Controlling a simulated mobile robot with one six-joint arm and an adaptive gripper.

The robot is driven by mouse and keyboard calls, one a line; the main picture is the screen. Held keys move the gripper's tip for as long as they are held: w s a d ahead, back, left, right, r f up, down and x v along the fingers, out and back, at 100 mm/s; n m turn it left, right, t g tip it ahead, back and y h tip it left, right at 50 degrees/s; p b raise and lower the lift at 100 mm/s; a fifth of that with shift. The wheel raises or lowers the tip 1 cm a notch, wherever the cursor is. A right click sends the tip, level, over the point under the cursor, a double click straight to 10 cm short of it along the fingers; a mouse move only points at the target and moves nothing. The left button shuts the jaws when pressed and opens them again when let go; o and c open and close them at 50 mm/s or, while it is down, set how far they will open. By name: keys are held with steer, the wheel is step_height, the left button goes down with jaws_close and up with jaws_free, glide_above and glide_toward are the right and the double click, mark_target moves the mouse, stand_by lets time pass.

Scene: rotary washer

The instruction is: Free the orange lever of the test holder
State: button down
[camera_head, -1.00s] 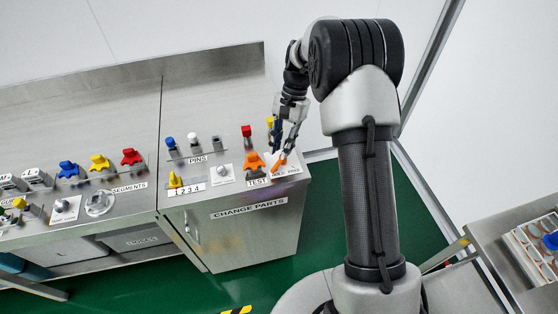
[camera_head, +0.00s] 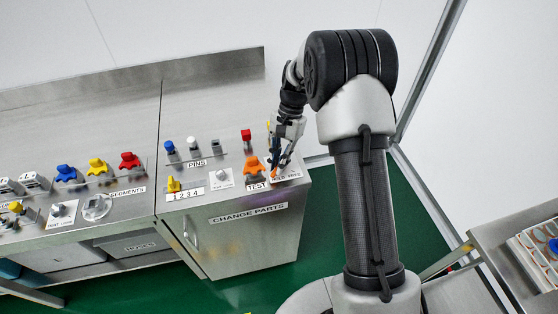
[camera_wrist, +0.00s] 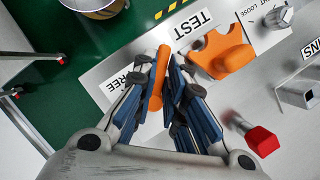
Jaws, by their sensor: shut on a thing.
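The orange lever (camera_wrist: 157,78) stands between my fingertips in the wrist view, beside a white label on which "REE" can be read. My gripper (camera_wrist: 157,68) is shut on this lever, with the blue-padded fingers on both sides of it. In the head view my gripper (camera_head: 283,158) is low at the right end of the bench and hides most of the lever. The orange test holder piece (camera_head: 254,166) sits just left of my gripper, above the TEST label (camera_head: 257,186). In the wrist view this holder piece (camera_wrist: 222,55) is right of my fingers, apart from them.
A red-topped pin (camera_wrist: 262,141) stands close to my right finger in the wrist view. Pins and a grey knob (camera_head: 221,175) stand further left on the steel bench (camera_head: 200,205). A wall lies behind; open green floor (camera_head: 270,262) is in front.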

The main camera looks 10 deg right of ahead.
steer(key=shift+d, duration=0.1)
stand_by(0.3)
steer(key=n+p, duration=0.2)
steer(key=n+h+p, duration=0.1)
steer(key=shift+s+d+r+n+g+p, duration=0.15)
steer(key=shift+d+n+g+p, duration=0.15)
steer(key=shift+n+g+p, duration=0.1)
steer(key=n+h+p, duration=0.1)
steer(key=n, duration=0.1)
steer(key=d+n+h+p, duration=0.1)
steer(key=n, duration=0.1)
steer(key=shift+s+n, duration=0.1)
steer(key=shift+n, duration=0.2)
steer(key=n+p, duration=0.1)
steer(key=n, duration=0.1)
steer(key=n+h+p, duration=0.1)
steer(key=n, duration=0.1)
steer(key=shift+d+h, duration=0.3)
steer(key=shift+d, duration=0.1)
steer(key=shift+w+d+n+t+h+p, duration=0.15)
steer(key=shift+n+h+p, duration=0.2)
steer(key=shift+n, duration=0.75)
steer(key=shift+w+d+n+t+h+p, duration=0.2)
steer(key=shift+n+h, duration=0.15)
steer(key=shift+n, duration=0.75)
steer(key=c, duration=1.9)
jaws_free()
steer(key=shift+a, duration=0.1)
